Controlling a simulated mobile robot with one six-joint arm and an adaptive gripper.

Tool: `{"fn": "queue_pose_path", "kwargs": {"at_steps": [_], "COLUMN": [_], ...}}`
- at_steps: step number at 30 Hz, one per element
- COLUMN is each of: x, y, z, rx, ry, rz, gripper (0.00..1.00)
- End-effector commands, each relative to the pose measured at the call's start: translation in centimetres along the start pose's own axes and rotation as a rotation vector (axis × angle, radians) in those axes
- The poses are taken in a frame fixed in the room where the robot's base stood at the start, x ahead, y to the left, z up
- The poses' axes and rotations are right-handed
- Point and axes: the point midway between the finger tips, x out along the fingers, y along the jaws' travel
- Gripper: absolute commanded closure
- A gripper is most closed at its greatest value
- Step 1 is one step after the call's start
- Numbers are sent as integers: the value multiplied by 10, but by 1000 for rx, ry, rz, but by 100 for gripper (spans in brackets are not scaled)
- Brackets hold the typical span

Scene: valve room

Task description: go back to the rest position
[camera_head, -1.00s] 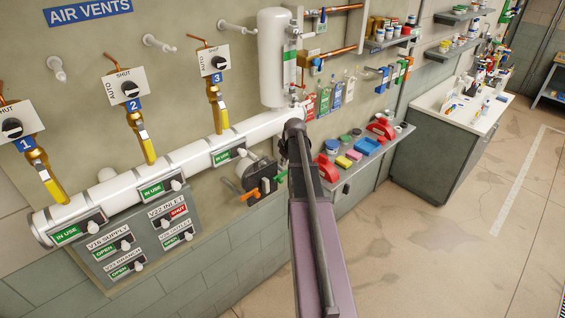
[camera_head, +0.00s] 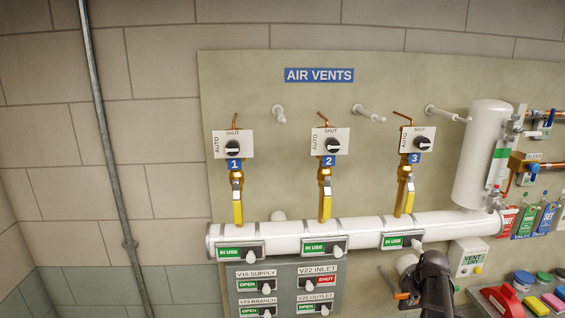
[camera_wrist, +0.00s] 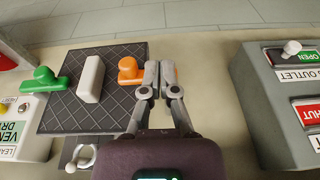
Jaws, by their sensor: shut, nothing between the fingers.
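My gripper (camera_wrist: 160,82) shows in the wrist view with its two fingers together and nothing between them. Its fingertips are just right of an orange handle (camera_wrist: 130,68) at the edge of a dark ribbed panel (camera_wrist: 100,112). I cannot tell whether they touch the handle. A white block (camera_wrist: 90,78) and a green handle (camera_wrist: 42,84) are further left. In the head view my dark arm stands at the bottom right and hides part of this spot. The orange handle (camera_head: 401,296) shows left of it. The fingertips cannot be made out there.
A grey label panel (camera_head: 287,297) with several valve switches lies left of my arm; its side is at the right in the wrist view (camera_wrist: 262,105). A white pipe (camera_head: 290,232) runs above it. A shelf with coloured items, including a red one (camera_head: 503,301), is at the right.

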Motion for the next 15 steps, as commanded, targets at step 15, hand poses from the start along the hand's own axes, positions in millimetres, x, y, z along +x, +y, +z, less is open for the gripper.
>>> {"fn": "queue_pose_path", "kwargs": {"at_steps": [15], "x": [96], "y": [-155], "z": [76], "rx": [29], "ry": [-123], "rz": [-3], "gripper": [100]}}
